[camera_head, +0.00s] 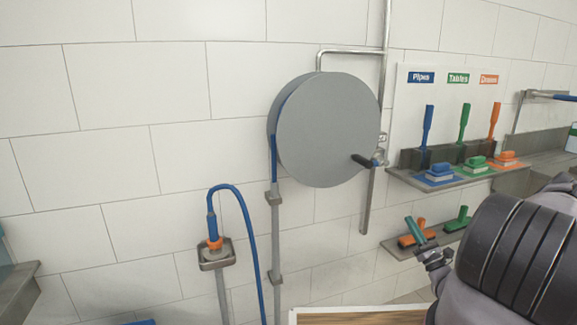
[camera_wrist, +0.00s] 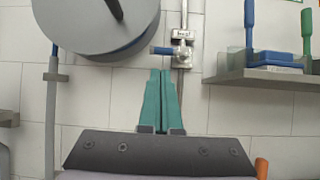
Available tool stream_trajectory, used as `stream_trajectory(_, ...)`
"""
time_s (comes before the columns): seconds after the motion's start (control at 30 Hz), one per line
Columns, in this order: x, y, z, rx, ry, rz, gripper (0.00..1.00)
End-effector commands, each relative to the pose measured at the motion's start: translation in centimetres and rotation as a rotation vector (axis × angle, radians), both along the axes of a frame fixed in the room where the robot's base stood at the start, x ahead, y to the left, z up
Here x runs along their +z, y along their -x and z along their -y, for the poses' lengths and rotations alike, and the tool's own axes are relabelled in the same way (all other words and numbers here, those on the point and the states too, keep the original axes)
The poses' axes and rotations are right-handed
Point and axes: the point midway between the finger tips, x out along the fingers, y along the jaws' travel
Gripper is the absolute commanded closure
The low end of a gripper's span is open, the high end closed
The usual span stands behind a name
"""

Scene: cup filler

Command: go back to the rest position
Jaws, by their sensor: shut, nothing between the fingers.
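My gripper (camera_wrist: 163,104) has two green fingers, which are pressed together in the middle of the wrist view with nothing between them. In the head view my gripper (camera_head: 416,229) shows at the lower right, in front of the lower shelf, at the end of my dark arm. In the wrist view the fingertips point up towards a valve with a blue handle (camera_wrist: 163,50), and appear apart from it. My gripper hides part of the lower shelf in the head view.
A grey hose reel (camera_head: 325,130) hangs on the tiled wall. A blue hose (camera_head: 249,225) loops over a holder (camera_head: 216,256) at its left. Shelves (camera_head: 450,178) with coloured brushes are at the right. A wooden-topped surface (camera_head: 350,317) shows at the bottom.

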Motion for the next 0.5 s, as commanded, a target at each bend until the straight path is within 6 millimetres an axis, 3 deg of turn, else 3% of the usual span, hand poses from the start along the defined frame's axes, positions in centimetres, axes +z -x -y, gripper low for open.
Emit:
stream_trajectory(0.27,2.7,-0.4,-1.7,0.108,0.075,0.023,1.0)
stream_trajectory(0.5,6.5,-0.5,-4.2,0.263,0.189,0.05,1.0)
